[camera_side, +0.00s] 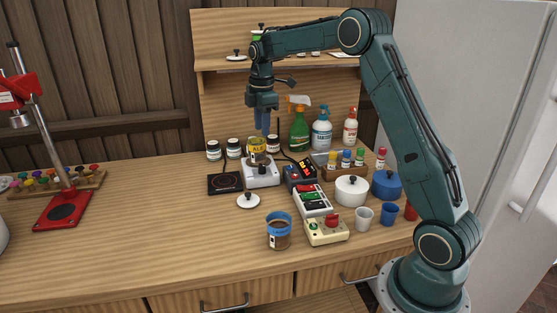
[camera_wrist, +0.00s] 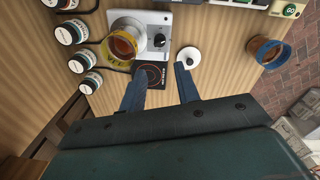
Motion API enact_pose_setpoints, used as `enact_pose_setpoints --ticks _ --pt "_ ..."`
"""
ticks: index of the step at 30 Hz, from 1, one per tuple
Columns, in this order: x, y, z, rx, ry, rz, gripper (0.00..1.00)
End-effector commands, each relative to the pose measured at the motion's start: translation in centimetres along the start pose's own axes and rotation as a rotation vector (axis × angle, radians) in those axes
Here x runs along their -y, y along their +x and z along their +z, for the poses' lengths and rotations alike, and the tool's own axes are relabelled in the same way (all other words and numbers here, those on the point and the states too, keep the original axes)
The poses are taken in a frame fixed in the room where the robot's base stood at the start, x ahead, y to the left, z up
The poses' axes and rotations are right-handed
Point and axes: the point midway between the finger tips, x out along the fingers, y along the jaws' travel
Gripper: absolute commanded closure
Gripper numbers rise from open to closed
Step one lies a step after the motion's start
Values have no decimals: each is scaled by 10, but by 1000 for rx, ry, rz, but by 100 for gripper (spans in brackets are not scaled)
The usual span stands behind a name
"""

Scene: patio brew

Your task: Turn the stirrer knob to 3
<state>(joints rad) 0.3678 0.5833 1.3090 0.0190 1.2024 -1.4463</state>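The stirrer (camera_side: 262,176) is a white box at the middle of the bench. A glass vessel with a yellow band (camera_side: 257,146) stands on it. In the wrist view the stirrer (camera_wrist: 152,18) is at the top, with its dark round knob (camera_wrist: 159,40) beside the vessel (camera_wrist: 122,45). The knob's setting is too small to read. My gripper (camera_side: 262,127) points down above and behind the vessel. In the wrist view its two blue fingers (camera_wrist: 161,72) are apart with nothing between them, and the knob lies beyond their tips.
A black hotplate (camera_side: 225,183) is left of the stirrer, with a white lid (camera_side: 248,201) in front. A dark blue-and-black device (camera_side: 299,174) stands close on the right. Small jars (camera_side: 233,148) and a green spray bottle (camera_side: 299,130) are behind.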

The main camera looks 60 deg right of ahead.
Motion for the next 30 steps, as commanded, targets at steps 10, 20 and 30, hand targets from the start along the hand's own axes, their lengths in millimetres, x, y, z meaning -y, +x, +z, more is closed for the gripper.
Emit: enact_pose_setpoints --ticks 10,20,30 --pt "0 8 0 0 0 -1 68" --pt "0 46 0 0 1 -4 68" --pt "1 98 0 0 2 -4 68"
